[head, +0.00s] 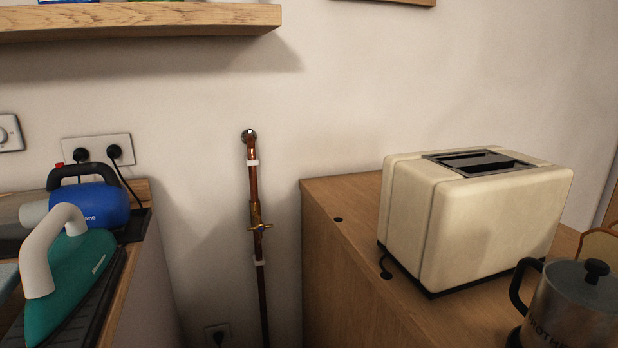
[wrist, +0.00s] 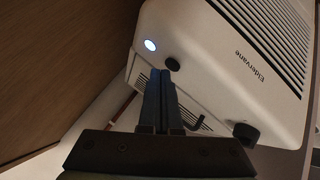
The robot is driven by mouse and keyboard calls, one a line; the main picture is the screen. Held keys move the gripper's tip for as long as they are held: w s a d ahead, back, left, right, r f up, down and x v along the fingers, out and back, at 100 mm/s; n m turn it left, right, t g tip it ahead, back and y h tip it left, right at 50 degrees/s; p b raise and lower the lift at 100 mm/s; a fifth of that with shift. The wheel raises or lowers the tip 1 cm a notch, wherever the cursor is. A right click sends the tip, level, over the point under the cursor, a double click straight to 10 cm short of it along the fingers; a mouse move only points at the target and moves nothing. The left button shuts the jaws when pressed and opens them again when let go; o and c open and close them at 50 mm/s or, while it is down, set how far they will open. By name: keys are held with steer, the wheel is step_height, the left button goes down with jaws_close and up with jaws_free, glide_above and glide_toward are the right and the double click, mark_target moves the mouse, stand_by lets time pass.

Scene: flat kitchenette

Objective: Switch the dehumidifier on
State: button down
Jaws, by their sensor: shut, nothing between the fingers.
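The dehumidifier (wrist: 235,60) shows in the wrist view as a white, tilted box with a slatted grille and the name "Eldervane". A small round light (wrist: 151,45) near its corner glows bluish white. A small black round knob or button (wrist: 172,64) sits beside the light. My gripper (wrist: 163,75) is shut and empty, its fingertips pointing at that corner, just below the black knob. I cannot tell whether the fingertips touch the knob or the casing. Neither the dehumidifier nor my gripper shows in the head view.
In the wrist view a brown wooden surface (wrist: 60,60) runs close along the left, and a dark round part (wrist: 246,134) sits at the dehumidifier's edge. The head view shows a cream toaster (head: 490,215), a kettle (head: 575,305), a green iron (head: 75,280) and a wall pipe (head: 254,190).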

steer(key=shift+r, duration=0.3)
step_height(320, 180, up, 6)
steer(key=p, duration=0.6)
